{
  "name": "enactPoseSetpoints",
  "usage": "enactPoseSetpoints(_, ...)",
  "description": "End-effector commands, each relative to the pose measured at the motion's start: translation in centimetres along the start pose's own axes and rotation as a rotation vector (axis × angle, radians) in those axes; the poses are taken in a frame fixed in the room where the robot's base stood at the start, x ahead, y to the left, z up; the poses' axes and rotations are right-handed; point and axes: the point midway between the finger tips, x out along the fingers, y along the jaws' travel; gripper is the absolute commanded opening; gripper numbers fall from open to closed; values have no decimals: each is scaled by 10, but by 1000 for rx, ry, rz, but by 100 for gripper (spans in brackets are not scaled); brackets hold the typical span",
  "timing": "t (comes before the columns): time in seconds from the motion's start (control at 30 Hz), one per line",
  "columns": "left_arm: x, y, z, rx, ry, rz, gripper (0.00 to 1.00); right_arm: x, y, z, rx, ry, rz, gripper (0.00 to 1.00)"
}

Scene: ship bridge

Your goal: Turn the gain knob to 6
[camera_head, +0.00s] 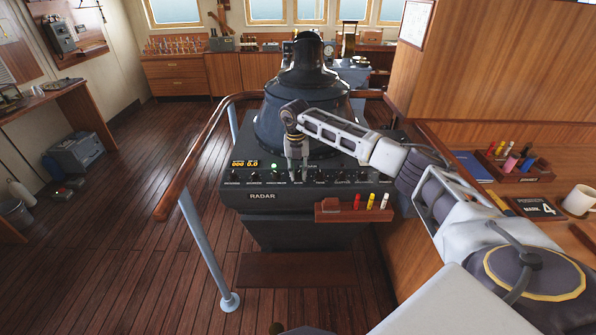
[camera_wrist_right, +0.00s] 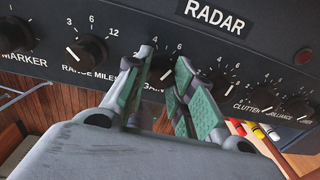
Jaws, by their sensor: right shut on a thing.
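The gain knob (camera_wrist_right: 162,70) is a dark knob on the front of the black radar console (camera_head: 262,196). In the right wrist view it sits between my fingertips, above a partly covered GAIN label, with 4 and 6 printed above it. In the head view the gripper (camera_head: 297,172) points down at the panel and hides the knob. My left gripper is out of view.
A small wooden holder (camera_head: 340,211) with coloured pens hangs below the panel. A wooden handrail (camera_head: 195,158) curves around the left side. A mug (camera_head: 579,199) stands on the right desk.

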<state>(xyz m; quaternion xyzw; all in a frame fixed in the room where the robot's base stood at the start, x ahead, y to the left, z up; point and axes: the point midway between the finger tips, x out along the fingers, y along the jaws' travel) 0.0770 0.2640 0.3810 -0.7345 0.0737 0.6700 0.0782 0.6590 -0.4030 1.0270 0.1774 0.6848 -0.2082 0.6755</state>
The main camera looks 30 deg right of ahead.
Motion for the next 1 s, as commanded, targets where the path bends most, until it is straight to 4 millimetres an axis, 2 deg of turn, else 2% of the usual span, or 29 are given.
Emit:
enactPoseSetpoints(0.17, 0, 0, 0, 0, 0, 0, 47, -2, 0, 1, 0, -4, 2, 0)
enactPoseSetpoints(0.2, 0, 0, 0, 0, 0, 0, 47, -2, 0, 1, 0, -4, 2, 25)
enactPoseSetpoints(0.37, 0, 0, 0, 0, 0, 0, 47, -1, 0, 1, -1, -3, 1, 46)
enactPoseSetpoints(0.77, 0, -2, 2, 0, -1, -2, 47, -2, 0, 0, -2, -1, 1, 47)
enactPoseSetpoints(1.0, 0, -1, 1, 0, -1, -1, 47, -17, 0, 1, -2, -3, 2, 47)
